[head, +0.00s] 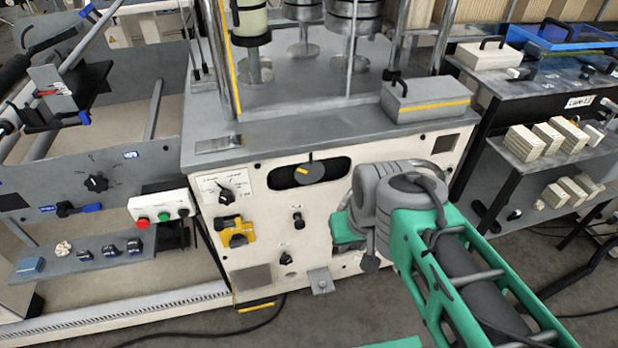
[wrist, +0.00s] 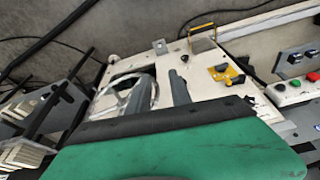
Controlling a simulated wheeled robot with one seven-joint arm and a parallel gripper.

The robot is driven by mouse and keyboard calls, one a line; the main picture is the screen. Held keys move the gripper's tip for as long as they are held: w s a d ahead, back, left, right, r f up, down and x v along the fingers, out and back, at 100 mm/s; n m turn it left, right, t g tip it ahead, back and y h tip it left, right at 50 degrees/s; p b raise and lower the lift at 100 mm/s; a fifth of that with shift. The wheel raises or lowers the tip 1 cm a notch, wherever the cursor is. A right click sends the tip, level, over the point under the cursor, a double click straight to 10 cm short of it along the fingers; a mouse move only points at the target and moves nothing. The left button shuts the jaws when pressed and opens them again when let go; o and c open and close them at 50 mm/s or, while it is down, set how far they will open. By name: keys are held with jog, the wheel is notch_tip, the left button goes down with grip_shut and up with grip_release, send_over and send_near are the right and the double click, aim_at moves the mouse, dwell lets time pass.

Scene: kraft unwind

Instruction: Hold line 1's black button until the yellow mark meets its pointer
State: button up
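A white button box (head: 157,204) on the left carries a red, a green and a black button (head: 183,212); its line number is not readable. On the cream machine's front (head: 260,265), a dark dial (head: 309,173) in a black slot has a yellow mark (head: 302,170) left of and below the dark pointer (head: 310,157). The two are apart. My gripper (wrist: 179,82) is in front of the machine, right of the box and apart from it. My arm hides its fingers in the head view.
A yellow-framed valve (head: 236,231), a selector knob (head: 225,195) and small black knobs (head: 297,220) project from the machine front. A small metal bracket (head: 320,280) sticks out low down. A shelf (head: 560,155) with pale blocks stands on the right.

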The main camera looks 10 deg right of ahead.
grip_shut()
dwell(1.2)
